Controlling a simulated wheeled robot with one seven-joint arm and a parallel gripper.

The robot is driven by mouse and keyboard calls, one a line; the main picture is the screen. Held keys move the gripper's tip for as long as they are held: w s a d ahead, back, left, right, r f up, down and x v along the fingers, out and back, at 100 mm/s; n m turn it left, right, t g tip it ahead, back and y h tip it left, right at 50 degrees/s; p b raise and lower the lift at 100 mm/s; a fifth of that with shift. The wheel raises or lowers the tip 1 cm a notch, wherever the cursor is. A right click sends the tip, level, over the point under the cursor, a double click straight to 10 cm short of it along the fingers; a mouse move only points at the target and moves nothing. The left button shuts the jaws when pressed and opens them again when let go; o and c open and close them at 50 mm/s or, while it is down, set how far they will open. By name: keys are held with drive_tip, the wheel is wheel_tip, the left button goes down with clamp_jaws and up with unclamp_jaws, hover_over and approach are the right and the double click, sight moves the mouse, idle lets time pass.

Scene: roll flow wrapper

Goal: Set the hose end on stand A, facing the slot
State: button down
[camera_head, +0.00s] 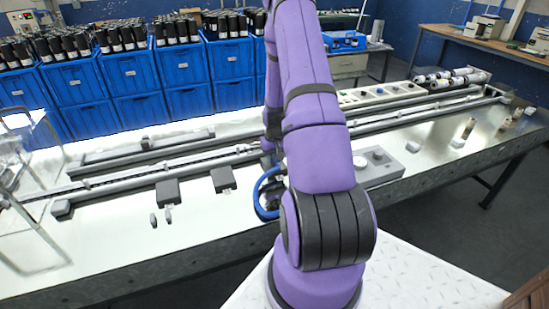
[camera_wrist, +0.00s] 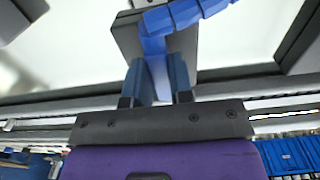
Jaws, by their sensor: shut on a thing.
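In the wrist view my gripper (camera_wrist: 157,82) is shut on the end of a blue segmented hose (camera_wrist: 185,13). The hose runs from between the fingers up and to the right. A dark grey block (camera_wrist: 126,32), possibly a stand, lies behind and partly under the hose end; I cannot tell whether they touch. In the head view the blue hose (camera_head: 261,198) curves beside my purple arm, which hides most of my gripper. Two dark blocks (camera_head: 168,193) (camera_head: 223,179) stand on the table left of the arm. No label shows which is stand A, and no slot is clear.
Long grey rails (camera_head: 120,177) run along the shiny table. Small pegs (camera_head: 154,220) stand at the front left. Blue crates (camera_head: 135,72) with dark bottles line the back.

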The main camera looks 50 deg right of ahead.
drive_tip(key=shift+f, duration=0.4)
drive_tip(key=c, duration=0.9)
unclamp_jaws()
wheel_tip(320, 180, up, 11)
drive_tip(key=shift+f, duration=0.1)
